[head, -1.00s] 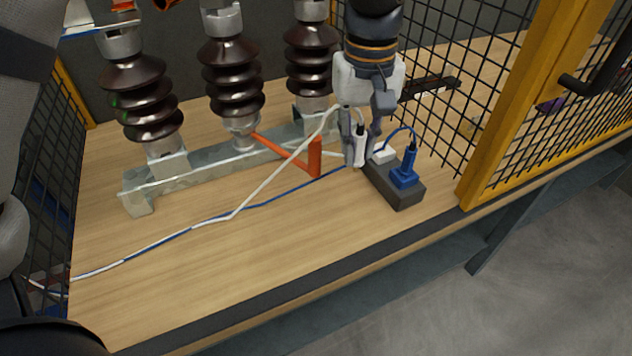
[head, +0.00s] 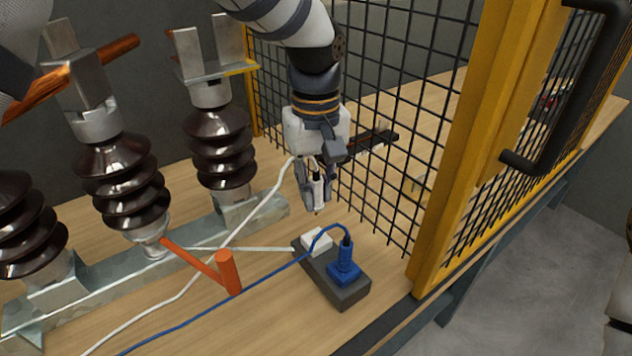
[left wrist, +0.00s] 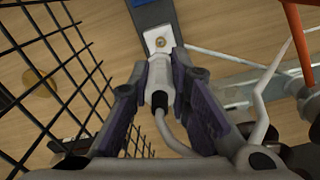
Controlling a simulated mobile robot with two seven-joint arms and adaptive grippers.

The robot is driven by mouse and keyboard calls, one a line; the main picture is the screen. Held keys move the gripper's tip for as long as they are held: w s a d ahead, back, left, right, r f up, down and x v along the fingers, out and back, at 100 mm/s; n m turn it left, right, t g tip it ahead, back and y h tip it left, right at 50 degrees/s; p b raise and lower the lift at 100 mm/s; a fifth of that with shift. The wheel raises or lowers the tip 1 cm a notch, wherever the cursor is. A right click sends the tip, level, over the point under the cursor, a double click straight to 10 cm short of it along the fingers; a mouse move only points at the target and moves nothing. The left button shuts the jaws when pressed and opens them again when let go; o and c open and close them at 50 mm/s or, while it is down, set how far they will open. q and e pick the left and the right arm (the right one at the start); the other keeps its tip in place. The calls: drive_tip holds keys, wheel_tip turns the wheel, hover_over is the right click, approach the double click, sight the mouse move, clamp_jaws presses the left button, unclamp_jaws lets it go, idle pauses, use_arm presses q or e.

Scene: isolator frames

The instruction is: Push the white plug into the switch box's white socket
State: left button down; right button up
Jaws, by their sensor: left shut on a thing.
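My left gripper (head: 316,200) is shut on the white plug (head: 318,188). It holds the plug above the table, just behind the switch box's white end. The dark grey switch box (head: 350,293) lies on the table with a white socket (head: 316,240) at its far end. In the left wrist view, the white plug (left wrist: 160,72) sits between the fingers of the left gripper (left wrist: 162,68), pointing at the white socket (left wrist: 158,40). A gap shows between plug and socket in the head view. My right gripper is not in view.
A blue plug (head: 345,262) sits in the box's blue socket. Blue and white cables (head: 190,280) cross the table. An orange post (head: 228,272) stands left of the box, a black mesh fence (head: 400,120) on the right, brown insulators (head: 220,150) on the left.

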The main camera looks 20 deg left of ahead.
sight(317, 208)
use_arm(q)
drive_tip(key=shift+f, duration=2.45)
drive_tip(key=shift+f, duration=1.45)
drive_tip(key=c, duration=1.4)
unclamp_jaws()
wheel_tip(317, 208, up, 12)
drive_tip(key=shift+r, duration=0.1)
